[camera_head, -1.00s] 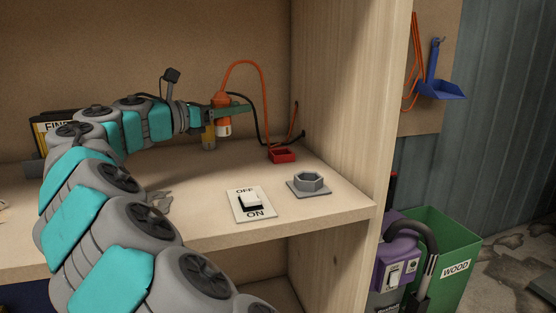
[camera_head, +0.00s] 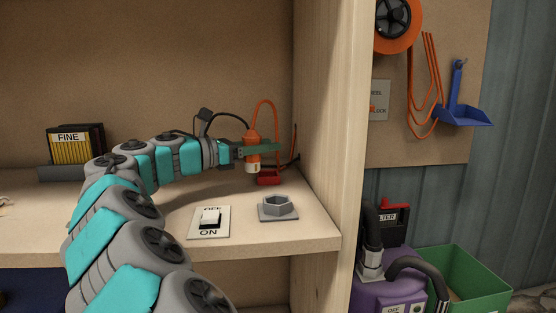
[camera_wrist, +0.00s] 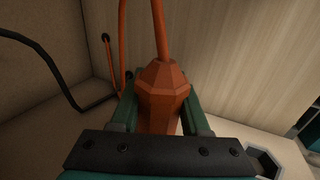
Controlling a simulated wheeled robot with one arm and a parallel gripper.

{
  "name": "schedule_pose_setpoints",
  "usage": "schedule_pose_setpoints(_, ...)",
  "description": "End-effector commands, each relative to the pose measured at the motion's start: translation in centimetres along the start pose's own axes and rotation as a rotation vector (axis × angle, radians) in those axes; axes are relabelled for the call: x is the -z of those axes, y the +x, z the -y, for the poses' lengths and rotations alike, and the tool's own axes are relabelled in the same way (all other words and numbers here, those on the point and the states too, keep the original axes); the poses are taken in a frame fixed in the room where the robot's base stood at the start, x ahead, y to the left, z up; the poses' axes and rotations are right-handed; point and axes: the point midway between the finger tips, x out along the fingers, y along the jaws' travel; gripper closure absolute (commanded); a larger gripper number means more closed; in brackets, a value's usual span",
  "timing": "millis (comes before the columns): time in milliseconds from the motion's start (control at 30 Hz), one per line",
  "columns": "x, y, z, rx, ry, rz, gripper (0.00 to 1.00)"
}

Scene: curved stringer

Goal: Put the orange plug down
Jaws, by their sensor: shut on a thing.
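The orange plug (camera_head: 252,147) has a pale lower end and an orange cord rising from its top. My gripper (camera_head: 262,148) is shut on it and holds it upright above the shelf, near the right side wall. In the wrist view the plug (camera_wrist: 162,92) sits between the green fingers of my gripper (camera_wrist: 160,108), its cord running up. A small red socket-like block (camera_head: 268,178) lies on the shelf just below and slightly right of the plug. Whether the plug's lower end touches anything is hard to tell.
A grey hex-shaped holder (camera_head: 278,207) and an OFF/ON switch plate (camera_head: 209,221) are on the shelf in front. A black cable (camera_wrist: 45,60) runs along the back. The wooden side wall (camera_head: 325,130) stands close on the right. A box marked FINE (camera_head: 75,145) is at the left.

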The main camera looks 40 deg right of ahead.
Motion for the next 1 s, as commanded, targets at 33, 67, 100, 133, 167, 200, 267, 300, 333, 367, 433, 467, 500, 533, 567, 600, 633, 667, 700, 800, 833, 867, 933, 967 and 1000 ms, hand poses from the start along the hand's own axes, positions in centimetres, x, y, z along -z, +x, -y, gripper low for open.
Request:
schedule_pose_setpoints(33,0.1,1.2,-0.3,0.004,0.0,0.0,1.0)
schedule_pose_setpoints(67,0.2,1.7,-0.6,0.004,0.0,0.0,1.0)
schedule_pose_setpoints(100,0.2,2.3,-0.8,0.003,0.0,0.0,1.0)
schedule_pose_setpoints(133,0.3,2.7,-1.0,0.002,0.0,0.0,1.0)
schedule_pose_setpoints(167,0.3,3.0,-1.1,0.001,0.0,0.0,1.0)
schedule_pose_setpoints(200,0.3,3.4,-1.3,0.001,0.0,0.001,1.0)
schedule_pose_setpoints(267,0.3,3.7,-1.5,-0.001,-0.001,0.001,1.0)
schedule_pose_setpoints(300,0.4,3.9,-1.6,-0.001,-0.001,0.002,1.0)
schedule_pose_setpoints(333,0.4,4.0,-1.6,-0.001,-0.001,0.002,1.0)
schedule_pose_setpoints(367,0.4,4.1,-1.7,-0.001,-0.001,0.002,1.0)
schedule_pose_setpoints(433,0.5,4.6,-1.9,0.0,-0.001,0.001,1.0)
schedule_pose_setpoints(467,0.5,5.0,-2.0,0.001,-0.002,0.001,1.0)
schedule_pose_setpoints(500,0.7,5.4,-2.2,0.001,-0.002,0.001,1.0)
schedule_pose_setpoints(533,1.3,5.2,-2.1,0.0,-0.004,0.002,1.0)
schedule_pose_setpoints(567,1.9,5.2,-2.1,0.001,-0.004,0.002,1.0)
schedule_pose_setpoints(600,2.5,5.2,-2.0,0.001,-0.002,0.002,1.0)
schedule_pose_setpoints(633,2.9,5.2,-2.0,0.001,-0.002,0.003,1.0)
schedule_pose_setpoints(667,3.3,5.1,-2.0,0.001,-0.002,0.003,1.0)
schedule_pose_setpoints(700,3.7,5.1,-2.0,0.001,0.0,0.003,1.0)
schedule_pose_setpoints(800,4.0,5.1,-2.0,0.0,0.001,0.002,1.0)
schedule_pose_setpoints(833,4.0,5.1,-2.0,0.0,0.001,0.001,1.0)
schedule_pose_setpoints(867,3.9,5.1,-2.0,0.0,0.002,0.001,1.0)
schedule_pose_setpoints(933,3.9,5.1,-2.0,0.0,0.001,0.001,1.0)
schedule_pose_setpoints(967,3.9,5.1,-2.0,0.0,0.001,0.001,1.0)
schedule_pose_setpoints(1000,4.0,5.1,-2.0,0.0,0.001,0.001,1.0)
